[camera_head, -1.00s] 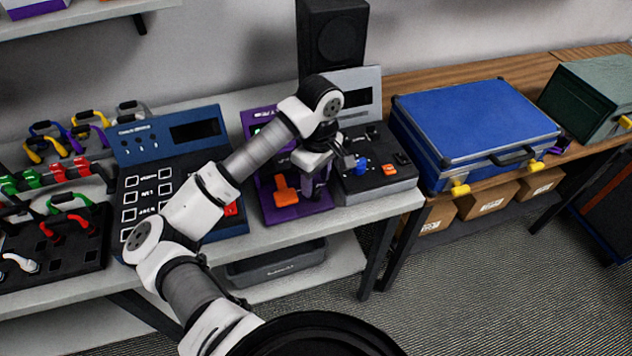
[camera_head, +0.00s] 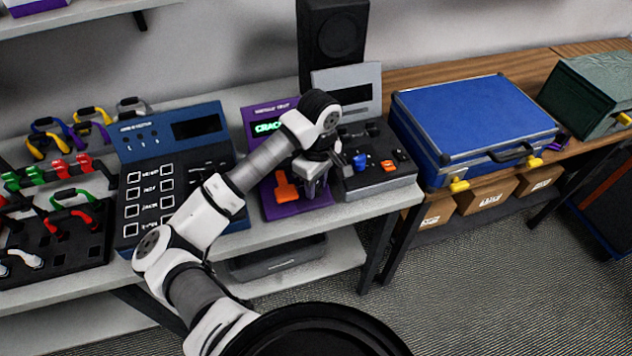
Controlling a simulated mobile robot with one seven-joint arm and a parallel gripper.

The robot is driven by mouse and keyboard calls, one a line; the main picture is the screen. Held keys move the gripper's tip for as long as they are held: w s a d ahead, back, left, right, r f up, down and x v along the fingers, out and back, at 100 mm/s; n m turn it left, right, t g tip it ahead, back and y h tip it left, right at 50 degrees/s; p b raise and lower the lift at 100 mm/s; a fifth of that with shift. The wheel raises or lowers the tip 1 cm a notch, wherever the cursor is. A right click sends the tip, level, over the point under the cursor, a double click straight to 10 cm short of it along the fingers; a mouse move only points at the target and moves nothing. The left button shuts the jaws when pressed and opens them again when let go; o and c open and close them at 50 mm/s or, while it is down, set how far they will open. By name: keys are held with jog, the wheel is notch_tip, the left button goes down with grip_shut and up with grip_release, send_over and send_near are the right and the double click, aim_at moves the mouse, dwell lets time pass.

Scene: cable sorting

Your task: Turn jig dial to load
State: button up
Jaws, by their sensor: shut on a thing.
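The purple jig (camera_head: 269,205) stands on the grey bench, with an orange lever (camera_head: 286,187) on its front and green lettering on its partly covered screen (camera_head: 266,127).
A grey tester (camera_head: 381,184) with a blue knob (camera_head: 360,161) and orange button stands close on the right. A blue panel (camera_head: 130,150) with white squares is on the left. A blue case (camera_head: 475,115) lies farther right. A dark speaker (camera_head: 335,45) stands behind.

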jog(key=shift+f+b, duration=0.1)
jog(key=shift+b, duration=0.25)
jog(key=n+b, duration=0.1)
jog(key=b, duration=0.1)
jog(key=n+b, duration=0.1)
jog(key=b, duration=0.2)
jog(key=shift+w+f, duration=0.1)
jog(key=shift+f, duration=0.2)
jog(key=n+b, duration=0.5)
jog(key=b, duration=0.2)
jog(key=shift+r+n+b, duration=0.15)
jog(key=shift+n+b, duration=0.15)
jog(key=n+b, duration=0.5)
jog(key=shift+r+h, duration=0.1)
jog(key=shift+h, duration=0.3)
jog(key=n+b, duration=0.1)
jog(key=n, duration=0.1)
jog(key=n+b, duration=0.2)
jog(key=n, duration=0.1)
jog(key=shift+a+r+b, duration=0.1)
jog(key=shift+r+b, duration=0.1)
jog(key=shift+b, duration=0.1)
jog(key=shift+n, duration=0.3)
jog(key=o, duration=0.9)
jog(key=shift+o, duration=0.2)
